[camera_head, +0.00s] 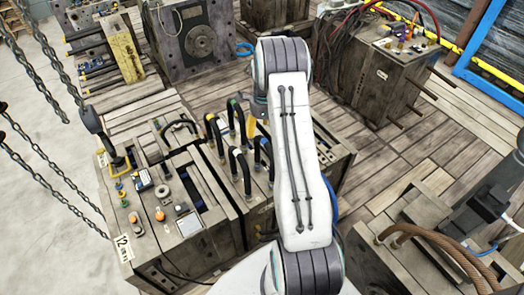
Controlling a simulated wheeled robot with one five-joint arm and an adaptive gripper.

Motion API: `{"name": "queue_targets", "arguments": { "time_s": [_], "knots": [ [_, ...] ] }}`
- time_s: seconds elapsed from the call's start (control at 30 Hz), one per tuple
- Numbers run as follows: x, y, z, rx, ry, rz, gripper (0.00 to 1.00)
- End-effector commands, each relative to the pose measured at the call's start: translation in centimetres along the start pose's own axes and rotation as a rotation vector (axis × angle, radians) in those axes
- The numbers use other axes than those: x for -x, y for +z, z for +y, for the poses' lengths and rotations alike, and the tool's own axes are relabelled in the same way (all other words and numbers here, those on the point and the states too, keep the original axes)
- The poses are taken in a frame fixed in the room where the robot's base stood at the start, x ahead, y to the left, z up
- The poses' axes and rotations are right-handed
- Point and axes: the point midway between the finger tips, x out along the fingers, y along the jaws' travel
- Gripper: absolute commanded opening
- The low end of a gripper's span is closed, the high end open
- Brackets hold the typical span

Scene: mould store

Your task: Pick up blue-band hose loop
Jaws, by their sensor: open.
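Several black hose loops stand upright on top of a grey mould block (228,209) at the middle. The blue-band hose loop (269,159) appears to be the rightmost, close to the left edge of my white arm; blue shows near its top, and my arm may hide part of it. A green-band loop (232,118) stands behind it, and a loop with a yellowish band (215,138) stands to the left. My arm crosses the middle of the view.
A mould marked 12 (125,248) with small fittings is at left front, chains (40,60) hanging beside it. A mould with a round plate (200,42) stands behind. A hosed mould (385,75) is at right rear. Bare planks (390,150) lie between the right-hand moulds.

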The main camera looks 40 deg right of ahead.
Motion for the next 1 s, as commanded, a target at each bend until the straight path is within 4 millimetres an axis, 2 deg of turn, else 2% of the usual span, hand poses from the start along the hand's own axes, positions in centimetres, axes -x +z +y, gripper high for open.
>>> {"name": "queue_targets", "arguments": {
  "time_s": [0.3, 0.5, 0.73, 1.0],
  "knots": [
    [0.1, 0.1, -0.3, -0.522, -0.012, -0.007, 0.66],
    [0.1, 0.1, -0.4, -0.766, -0.014, -0.01, 0.66],
    [-0.3, 0.1, -0.4, -0.879, -0.012, -0.01, 0.66],
    [-2.2, 0.1, -0.4, -0.888, -0.01, -0.009, 0.66]
  ]
}}
